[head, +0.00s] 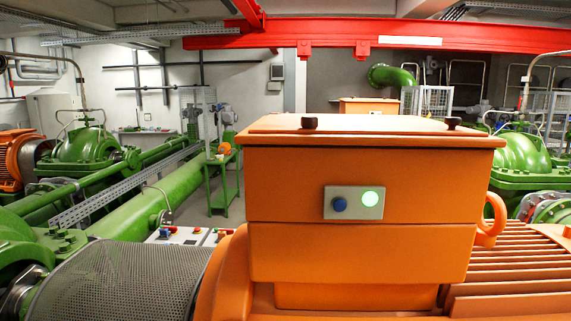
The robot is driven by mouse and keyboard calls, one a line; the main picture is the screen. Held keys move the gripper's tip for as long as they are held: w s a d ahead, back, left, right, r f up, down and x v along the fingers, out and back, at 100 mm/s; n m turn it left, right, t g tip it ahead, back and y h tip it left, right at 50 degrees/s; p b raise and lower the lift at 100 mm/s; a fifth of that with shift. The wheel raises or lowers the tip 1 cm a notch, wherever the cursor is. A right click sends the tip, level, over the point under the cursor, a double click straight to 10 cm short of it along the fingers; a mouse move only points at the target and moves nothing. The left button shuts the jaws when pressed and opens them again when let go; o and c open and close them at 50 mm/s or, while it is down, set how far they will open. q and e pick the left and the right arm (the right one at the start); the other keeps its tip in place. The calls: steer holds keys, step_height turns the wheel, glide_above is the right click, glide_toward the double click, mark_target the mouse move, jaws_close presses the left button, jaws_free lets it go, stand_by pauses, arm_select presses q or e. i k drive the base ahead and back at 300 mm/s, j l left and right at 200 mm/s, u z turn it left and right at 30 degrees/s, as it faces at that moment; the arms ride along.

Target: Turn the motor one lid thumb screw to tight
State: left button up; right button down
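A large orange motor terminal box (300,250) fills the middle of the head view, close to me. Its flat orange lid (380,127) lies on top. Two dark thumb screws stand on the lid, a left one (309,122) and a right one (453,122). I cannot tell from here whether either is tight or loose. No label shows which motor this is. Neither of my grippers is in view.
Orange cooling fins (515,270) and a lifting eye (491,220) lie right of the box. A grey mesh guard (120,280) is at lower left. Green pumps and pipes (150,205) stand further back. A red beam (400,35) crosses overhead. Space directly above the lid looks clear.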

mark_target(309, 123)
steer(key=i+l+z, duration=0.15)
steer(key=l, duration=0.15)
steer(key=i+l+z, duration=0.1)
steer(key=l, duration=0.2)
steer(key=i+l+u, duration=0.2)
steer(key=u, duration=0.3)
steer(key=j+z, duration=0.25)
steer(key=j, duration=0.15)
steer(key=j+z, duration=0.25)
steer(key=i+j, duration=0.1)
steer(key=i, duration=0.25)
steer(key=k+l+u, duration=0.2)
steer(key=u, duration=0.15)
steer(key=k+l+u, duration=0.1)
steer(key=k+u, duration=0.4)
steer(key=u, duration=0.2)
